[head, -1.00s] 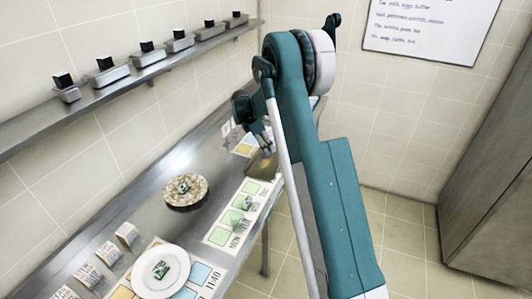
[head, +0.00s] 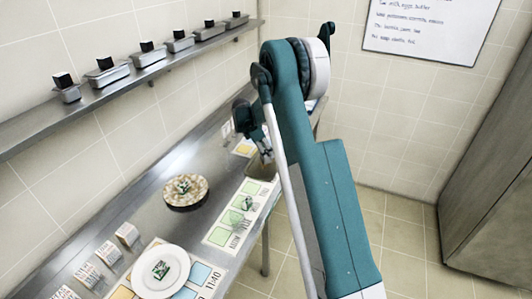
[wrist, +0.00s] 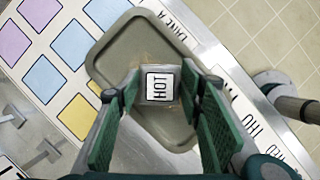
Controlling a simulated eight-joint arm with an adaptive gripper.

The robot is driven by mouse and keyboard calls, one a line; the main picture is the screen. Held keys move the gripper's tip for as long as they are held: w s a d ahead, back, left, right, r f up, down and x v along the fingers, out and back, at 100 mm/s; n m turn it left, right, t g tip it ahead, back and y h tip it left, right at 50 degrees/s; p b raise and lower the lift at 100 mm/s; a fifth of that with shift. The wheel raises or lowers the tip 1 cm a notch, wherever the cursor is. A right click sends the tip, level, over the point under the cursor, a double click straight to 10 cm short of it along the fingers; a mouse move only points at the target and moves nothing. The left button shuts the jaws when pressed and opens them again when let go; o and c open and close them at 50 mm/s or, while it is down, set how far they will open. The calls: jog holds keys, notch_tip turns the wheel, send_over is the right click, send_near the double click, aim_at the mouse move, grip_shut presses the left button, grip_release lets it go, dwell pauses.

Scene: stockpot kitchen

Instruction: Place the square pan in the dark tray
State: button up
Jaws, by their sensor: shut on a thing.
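My gripper (wrist: 160,90) is shut on a small grey square piece with a white HOT label, which I take for the square pan (wrist: 144,96). Its sides lie between the green fingers. Behind it in the wrist view is a dark grey-olive tray (wrist: 112,58) with rounded corners and a raised rim. The held piece appears over the middle of this tray; I cannot tell whether they touch. In the head view my gripper (head: 258,148) is over the far part of the counter, partly behind my arm, and the held piece cannot be made out there.
The steel counter (head: 150,205) carries a round brown-patterned dish (head: 186,204), a white plate (head: 143,278), small label blocks (head: 127,234) and mats with coloured squares (head: 222,236). A wall shelf (head: 40,130) holds several small metal pans. The counter edge and floor lie to the right.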

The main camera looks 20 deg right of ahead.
jog(key=shift+f, duration=0.1)
jog(key=o, duration=0.6)
jog(key=shift+f, duration=0.1)
jog(key=shift+c, duration=0.2)
jog(key=o, duration=0.4)
jog(key=shift+r, duration=0.2)
jog(key=v, duration=1.2)
jog(key=shift+r, duration=0.1)
